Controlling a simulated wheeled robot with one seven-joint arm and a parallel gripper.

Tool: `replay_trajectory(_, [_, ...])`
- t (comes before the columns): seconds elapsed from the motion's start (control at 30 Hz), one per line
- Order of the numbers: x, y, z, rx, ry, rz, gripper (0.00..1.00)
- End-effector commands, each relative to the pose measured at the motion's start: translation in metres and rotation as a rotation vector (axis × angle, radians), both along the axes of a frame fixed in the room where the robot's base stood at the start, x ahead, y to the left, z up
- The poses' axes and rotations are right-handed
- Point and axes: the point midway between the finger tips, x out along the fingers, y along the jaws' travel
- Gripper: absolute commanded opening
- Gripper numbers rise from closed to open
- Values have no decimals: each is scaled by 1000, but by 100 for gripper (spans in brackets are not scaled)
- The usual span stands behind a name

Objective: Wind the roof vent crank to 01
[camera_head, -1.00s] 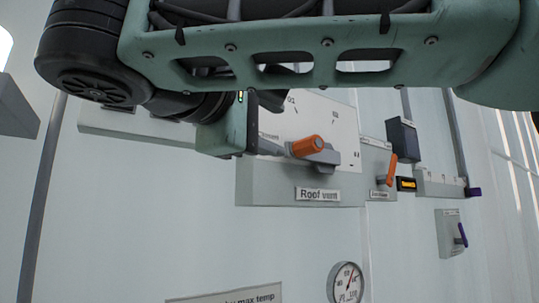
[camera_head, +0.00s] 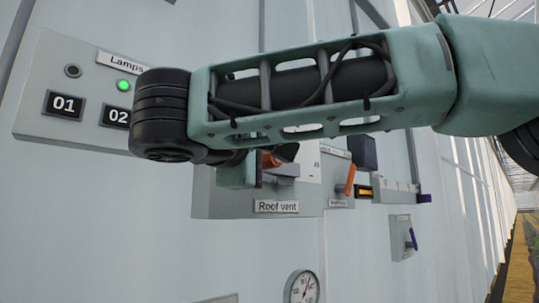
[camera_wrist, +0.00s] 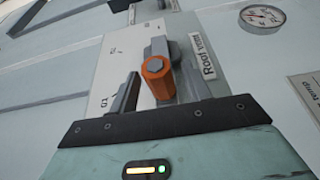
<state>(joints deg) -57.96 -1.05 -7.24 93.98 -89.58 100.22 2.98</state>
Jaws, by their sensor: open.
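The roof vent crank has an orange knob (camera_wrist: 157,78), which stands near the middle of the wrist view on a grey arm. My gripper (camera_wrist: 160,88) is open, with a dark finger left of the knob and a grey finger to its right. The knob appears to lie between them; I cannot tell whether they touch it. A 01 mark (camera_wrist: 104,102) shows on the pale dial plate (camera_wrist: 112,68), left of the gripper. In the head view the knob (camera_head: 270,160) is partly hidden by my gripper and arm, above the Roof vent label (camera_head: 277,206).
A Lamps panel (camera_head: 60,130) with 01 and 02 plates and a lit green lamp is at the left. Right of the roof vent box are a smaller box with an orange lever (camera_head: 350,180) and a switch box (camera_head: 402,238). A round gauge (camera_head: 302,288) is below.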

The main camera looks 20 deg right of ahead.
Motion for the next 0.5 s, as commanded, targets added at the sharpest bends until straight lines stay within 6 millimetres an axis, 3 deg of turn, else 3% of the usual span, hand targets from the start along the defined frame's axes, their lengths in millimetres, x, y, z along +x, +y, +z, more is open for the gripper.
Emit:
replay_trajectory(0.2, [16,-18,1,-1,-1,-1,48])
replay_trajectory(0.5, [19,-22,0,0,0,0,48])
